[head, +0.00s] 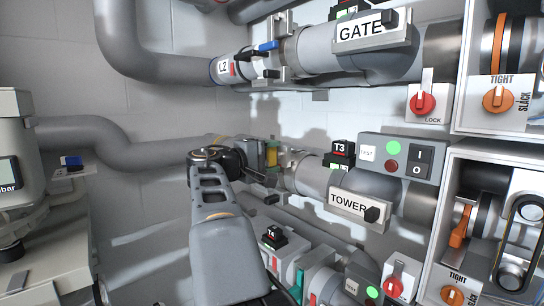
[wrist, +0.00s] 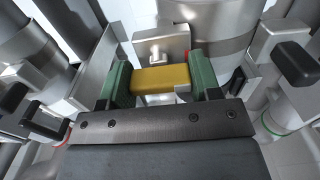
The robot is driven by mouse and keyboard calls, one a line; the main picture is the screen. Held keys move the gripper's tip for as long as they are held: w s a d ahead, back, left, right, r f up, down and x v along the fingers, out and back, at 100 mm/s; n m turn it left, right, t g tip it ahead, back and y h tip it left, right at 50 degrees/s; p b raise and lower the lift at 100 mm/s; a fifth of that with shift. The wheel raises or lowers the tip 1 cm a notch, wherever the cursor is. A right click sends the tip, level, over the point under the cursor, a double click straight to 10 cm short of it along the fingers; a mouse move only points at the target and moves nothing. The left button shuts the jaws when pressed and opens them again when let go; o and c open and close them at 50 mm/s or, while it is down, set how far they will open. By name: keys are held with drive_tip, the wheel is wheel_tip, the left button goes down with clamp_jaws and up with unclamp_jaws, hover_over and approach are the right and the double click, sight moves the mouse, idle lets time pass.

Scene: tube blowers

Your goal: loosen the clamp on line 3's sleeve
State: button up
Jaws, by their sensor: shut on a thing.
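My gripper (wrist: 163,82) has its two green fingers on either side of a yellow handle block (wrist: 160,78) in the wrist view, shut on it. A pale metal bracket (wrist: 160,45) sits right behind the yellow block, against a grey pipe or sleeve (wrist: 215,25). My wrist hides much of the sleeve and any line label there. Whether the clamp is tight or loose cannot be told.
Dark knobs (wrist: 297,62) stick out beside my gripper. Cabinets with TIGHT/SLACK dials (head: 498,98) stand right.

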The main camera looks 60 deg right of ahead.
drive_tip(key=shift+f, duration=0.1)
idle(0.3)
drive_tip(key=o, duration=0.9)
drive_tip(key=b+v, duration=0.2)
drive_tip(key=v, duration=1.2)
